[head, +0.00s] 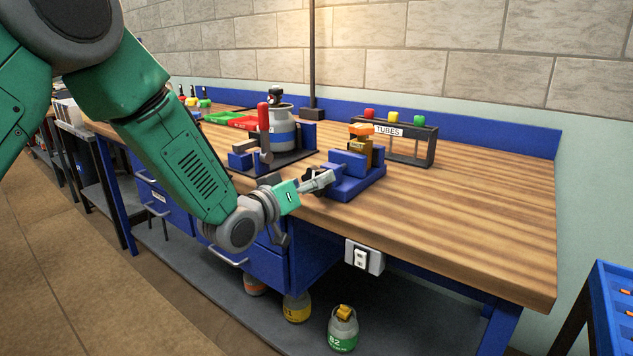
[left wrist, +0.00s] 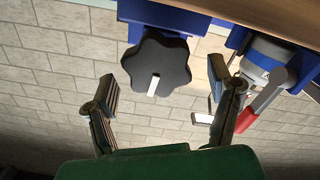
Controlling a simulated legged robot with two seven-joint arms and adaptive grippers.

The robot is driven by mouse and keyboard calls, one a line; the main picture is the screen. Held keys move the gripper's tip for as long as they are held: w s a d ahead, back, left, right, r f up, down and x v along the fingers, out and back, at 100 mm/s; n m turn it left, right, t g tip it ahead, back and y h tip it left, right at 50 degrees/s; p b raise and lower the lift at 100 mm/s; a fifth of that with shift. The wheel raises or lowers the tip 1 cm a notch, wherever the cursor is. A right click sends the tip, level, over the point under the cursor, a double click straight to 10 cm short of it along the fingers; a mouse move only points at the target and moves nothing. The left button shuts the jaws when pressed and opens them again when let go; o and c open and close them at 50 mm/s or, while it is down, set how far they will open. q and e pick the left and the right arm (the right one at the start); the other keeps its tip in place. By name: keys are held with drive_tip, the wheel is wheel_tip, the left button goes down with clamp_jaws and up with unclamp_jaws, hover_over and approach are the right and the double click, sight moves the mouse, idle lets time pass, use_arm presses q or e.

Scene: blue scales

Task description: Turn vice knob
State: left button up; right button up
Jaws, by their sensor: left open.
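The blue vice (head: 345,187) stands at the front edge of the wooden bench and holds an orange-capped item (head: 360,148). Its knob (left wrist: 157,68) is black, lobed and marked with a white line, and faces the left wrist camera. In the head view the knob is mostly hidden by my gripper. My left gripper (head: 322,182) is in front of the vice at the bench edge. In the left wrist view its open fingers (left wrist: 163,76) are spread to either side of the knob, with a gap on each side. My right gripper is not in view.
A clamp with a red handle (head: 263,125) and a grey-blue canister (head: 283,135) stand left of the vice. A tube rack (head: 430,148) stands behind it, to the right. An outlet box (head: 365,257) hangs below the bench edge. The right side of the benchtop is clear.

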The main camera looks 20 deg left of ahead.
use_arm(q)
drive_tip(key=shift+x, duration=1.05)
drive_tip(key=shift+w, duration=0.1)
drive_tip(key=shift+d, duration=0.1)
drive_tip(key=c, duration=1.2)
drive_tip(key=shift+m, duration=0.3)
drive_tip(key=m, duration=0.5)
drive_tip(key=shift+d, duration=0.15)
drive_tip(key=shift+d+f+m, duration=0.1)
drive_tip(key=shift+m, duration=2.6)
